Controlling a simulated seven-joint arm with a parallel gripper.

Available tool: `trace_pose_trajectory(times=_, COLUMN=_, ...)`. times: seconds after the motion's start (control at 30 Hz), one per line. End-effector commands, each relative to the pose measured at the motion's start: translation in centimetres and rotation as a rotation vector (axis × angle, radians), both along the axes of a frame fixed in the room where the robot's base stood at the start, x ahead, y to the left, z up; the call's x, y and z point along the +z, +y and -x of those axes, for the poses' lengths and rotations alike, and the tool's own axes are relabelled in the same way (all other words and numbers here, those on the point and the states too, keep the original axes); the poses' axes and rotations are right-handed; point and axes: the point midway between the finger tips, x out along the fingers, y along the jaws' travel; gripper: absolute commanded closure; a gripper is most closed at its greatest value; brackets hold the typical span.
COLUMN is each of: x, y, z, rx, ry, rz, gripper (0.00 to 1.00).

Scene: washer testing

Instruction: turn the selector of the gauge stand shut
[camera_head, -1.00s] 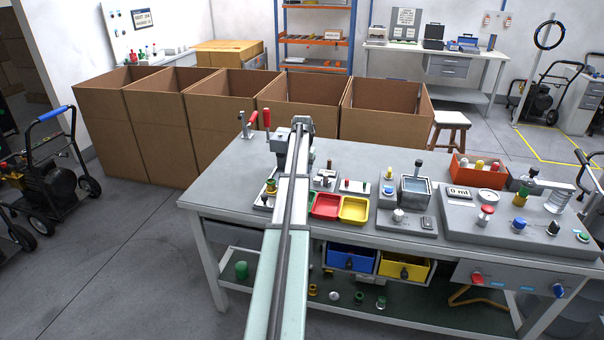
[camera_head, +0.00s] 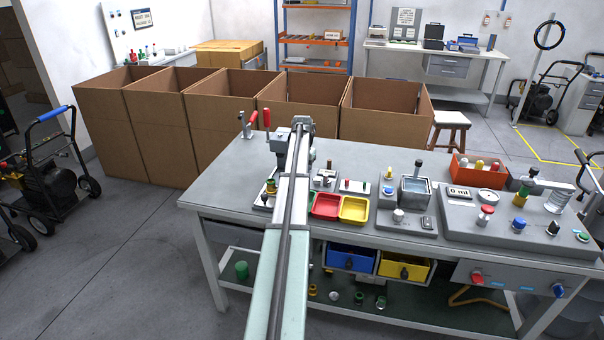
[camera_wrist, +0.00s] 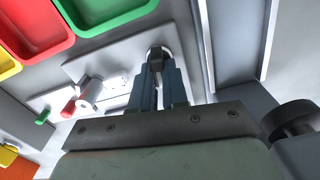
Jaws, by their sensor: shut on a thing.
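My gripper (camera_wrist: 158,75) shows in the wrist view, its two blue-grey fingers close together at the edge of a light grey plate. The fingers are shut on a small dark knob (camera_wrist: 157,52), which looks like the selector. The light plate, apparently the gauge stand (camera_wrist: 92,67), also carries a white fitting and a red-handled cylinder (camera_wrist: 73,106). The fingers cover much of the knob, so its exact setting cannot be told. In the head view my arm hides the gripper and the knob.
Green (camera_wrist: 105,10), red (camera_head: 325,206) and yellow (camera_head: 354,210) trays lie close by. A small plate with a green lever (camera_wrist: 43,117) is beside the stand. A dark round knob (camera_wrist: 288,117) is at the right in the wrist view. Cardboard boxes (camera_head: 221,130) stand behind the bench.

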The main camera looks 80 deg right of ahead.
Motion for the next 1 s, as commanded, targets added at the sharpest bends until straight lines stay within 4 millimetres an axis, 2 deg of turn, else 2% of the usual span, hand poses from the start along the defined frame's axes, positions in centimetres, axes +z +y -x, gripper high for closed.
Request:
trace_pose_trajectory(times=0.6, x=0.02, y=0.14, z=0.31, rx=-0.563, ry=0.0, rz=0.0, gripper=1.0)
trace_pose_trajectory(times=1.0, x=0.02, y=0.25, z=0.41, rx=-0.827, ry=0.0, rz=0.0, gripper=1.0)
